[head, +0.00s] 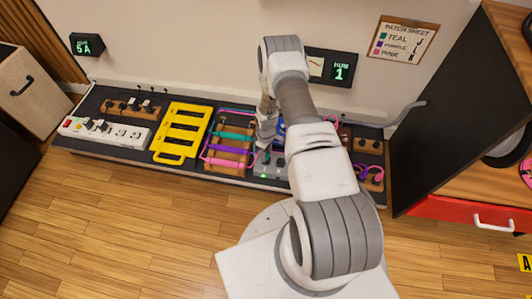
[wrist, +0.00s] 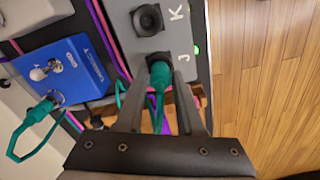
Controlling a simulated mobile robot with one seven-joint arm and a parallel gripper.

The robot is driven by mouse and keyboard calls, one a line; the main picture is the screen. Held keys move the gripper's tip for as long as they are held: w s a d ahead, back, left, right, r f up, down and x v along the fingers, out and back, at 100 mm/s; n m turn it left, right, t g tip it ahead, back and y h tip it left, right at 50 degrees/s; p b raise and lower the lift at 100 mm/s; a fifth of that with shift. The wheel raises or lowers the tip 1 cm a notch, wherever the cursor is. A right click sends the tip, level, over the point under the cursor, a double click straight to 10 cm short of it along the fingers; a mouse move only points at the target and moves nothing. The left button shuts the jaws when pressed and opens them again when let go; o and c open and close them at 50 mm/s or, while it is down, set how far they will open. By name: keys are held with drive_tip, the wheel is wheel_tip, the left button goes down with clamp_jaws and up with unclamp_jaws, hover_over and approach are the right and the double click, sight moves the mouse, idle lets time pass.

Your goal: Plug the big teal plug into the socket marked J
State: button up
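The big teal plug (wrist: 159,80) is between the fingertips of my gripper (wrist: 163,79) in the wrist view, and the fingers look closed on its sides. Its front end is at the dark socket beside the letter J on a grey box (wrist: 125,36); how deep it sits is hidden. A teal cable runs back from it between the fingers. The socket marked K (wrist: 147,20) on the same box is empty. In the head view my gripper (head: 266,142) is over the grey box (head: 270,166), largely screened by my arm.
A blue pedal (wrist: 75,72) with another teal plug (wrist: 38,112) is left of the box in the wrist view. A yellow rack (head: 182,130), a white power strip (head: 105,132) and a cable rack (head: 228,146) share the board. A green light (wrist: 196,50) glows near J.

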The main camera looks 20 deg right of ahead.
drive_tip(key=o, duration=0.4)
drive_tip(key=shift+c, duration=0.2)
wheel_tip(320, 180, up, 17)
drive_tip(key=p, duration=0.6)
drive_tip(key=shift+r, duration=0.2)
